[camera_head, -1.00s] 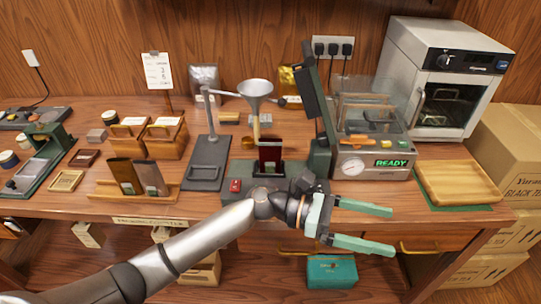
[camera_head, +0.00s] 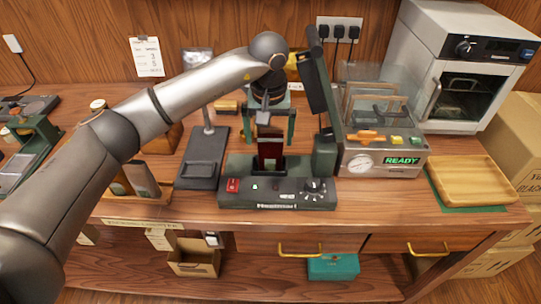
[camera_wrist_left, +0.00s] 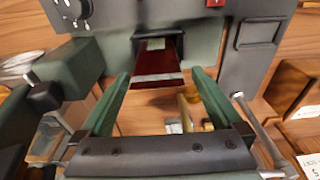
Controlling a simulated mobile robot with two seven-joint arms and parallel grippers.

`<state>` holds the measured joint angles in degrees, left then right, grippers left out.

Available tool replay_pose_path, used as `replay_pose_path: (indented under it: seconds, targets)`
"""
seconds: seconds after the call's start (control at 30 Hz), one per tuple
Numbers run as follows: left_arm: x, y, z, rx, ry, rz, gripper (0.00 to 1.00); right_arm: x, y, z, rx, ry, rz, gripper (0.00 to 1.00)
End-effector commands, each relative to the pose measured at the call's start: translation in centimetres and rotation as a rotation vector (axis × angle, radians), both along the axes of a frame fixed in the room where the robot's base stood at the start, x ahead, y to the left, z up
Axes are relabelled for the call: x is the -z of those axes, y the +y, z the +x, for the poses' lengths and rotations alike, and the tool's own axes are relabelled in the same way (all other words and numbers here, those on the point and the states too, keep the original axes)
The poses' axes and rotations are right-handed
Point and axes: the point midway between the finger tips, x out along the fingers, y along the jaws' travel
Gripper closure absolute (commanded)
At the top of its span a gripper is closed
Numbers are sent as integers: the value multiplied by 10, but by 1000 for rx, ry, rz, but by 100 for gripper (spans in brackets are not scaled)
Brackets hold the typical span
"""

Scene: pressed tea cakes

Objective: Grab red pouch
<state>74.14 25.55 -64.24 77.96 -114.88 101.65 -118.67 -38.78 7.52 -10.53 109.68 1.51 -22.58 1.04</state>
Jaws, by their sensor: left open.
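The dark red pouch (camera_head: 270,152) stands upright in the slot of the green heat sealer (camera_head: 235,198). In the left wrist view the red pouch (camera_wrist_left: 157,68) shows from above, with a pale patch near the slot. My left gripper (camera_head: 272,139) is open, pointing down over the sealer. In the left wrist view the left gripper (camera_wrist_left: 161,76) has one green finger on each side of the pouch, with gaps between; I see no contact. The pouch's lower end is hidden in the slot. My right gripper is not in view.
A machine with a lit READY display (camera_head: 402,160) stands close right of the sealer. A dark stand base (camera_head: 203,160) is on its left. A wooden tray (camera_head: 470,180) lies at the right, and a white oven (camera_head: 462,65) stands behind. My left arm covers the back left.

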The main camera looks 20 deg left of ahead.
Motion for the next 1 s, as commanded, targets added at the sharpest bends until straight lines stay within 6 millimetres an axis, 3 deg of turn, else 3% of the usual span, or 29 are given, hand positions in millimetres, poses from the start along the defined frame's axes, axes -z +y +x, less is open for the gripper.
replay_pose_path:
  seconds: [0.4,0.67,1.0]
  targets:
    - [52,-3,2,0,2,-5,0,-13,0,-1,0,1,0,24]
    - [54,-2,3,1,-1,-5,0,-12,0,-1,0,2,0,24]
    - [54,-2,3,1,-1,-5,38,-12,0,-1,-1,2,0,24]
